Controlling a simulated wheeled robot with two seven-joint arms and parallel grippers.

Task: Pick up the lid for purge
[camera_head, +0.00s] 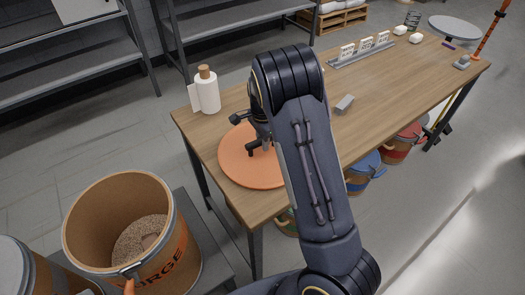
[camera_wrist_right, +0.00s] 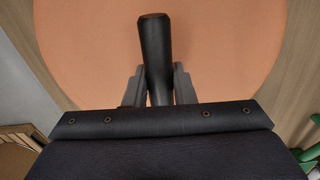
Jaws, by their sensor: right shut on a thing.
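The purge lid is a flat round orange disc (camera_head: 236,168) lying at the near left end of the wooden table. In the right wrist view the orange lid (camera_wrist_right: 90,50) fills most of the picture, with a black bar handle (camera_wrist_right: 155,40) standing out from it. My right gripper (camera_head: 260,143) is over the lid, partly hidden by my own arm. In the right wrist view my right gripper (camera_wrist_right: 158,90) has its two grey fingers on either side of the handle, shut on it. The open drum marked "PURGE" (camera_head: 185,262) stands at lower left with pellets inside. My left gripper is not seen.
A small grey block (camera_head: 345,103), a rack of white cards (camera_head: 362,50) and a grey disc (camera_head: 454,27) are farther along. Blue (camera_head: 366,168) and red (camera_head: 402,145) lidded drums stand below the table.

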